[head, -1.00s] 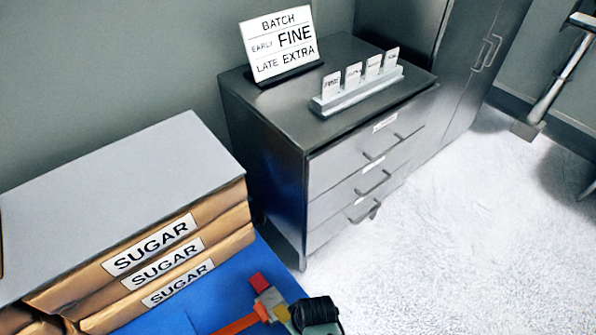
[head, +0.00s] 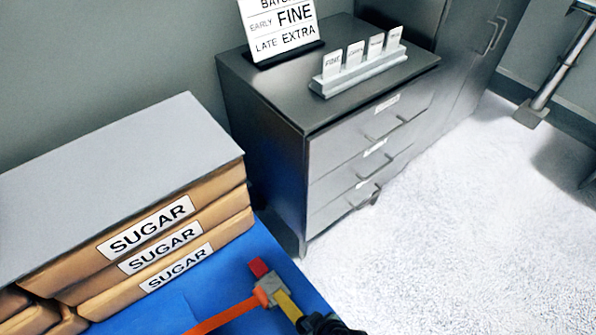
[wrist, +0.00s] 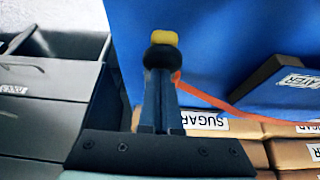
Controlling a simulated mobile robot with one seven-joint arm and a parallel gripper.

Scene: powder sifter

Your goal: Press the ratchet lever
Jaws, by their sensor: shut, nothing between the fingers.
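The ratchet (head: 268,288) lies on the blue surface at the bottom of the head view, a small grey body with a red piece (head: 258,267) at its far end. An orange strap (head: 222,318) runs from it to the lower left. Its yellow lever (head: 288,305) points toward the lower right. My gripper (head: 325,325) is at the lever's near end, partly cut off by the frame. In the wrist view my gripper (wrist: 163,60) is shut and empty, with a yellow end (wrist: 164,38) showing just beyond its black tips. I cannot tell whether they touch.
Stacked sugar bags (head: 150,245) stand left of the ratchet. Behind is a grey drawer cabinet (head: 330,170) holding a batch sign (head: 280,30) and a card rack (head: 358,65). The white floor at right is clear.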

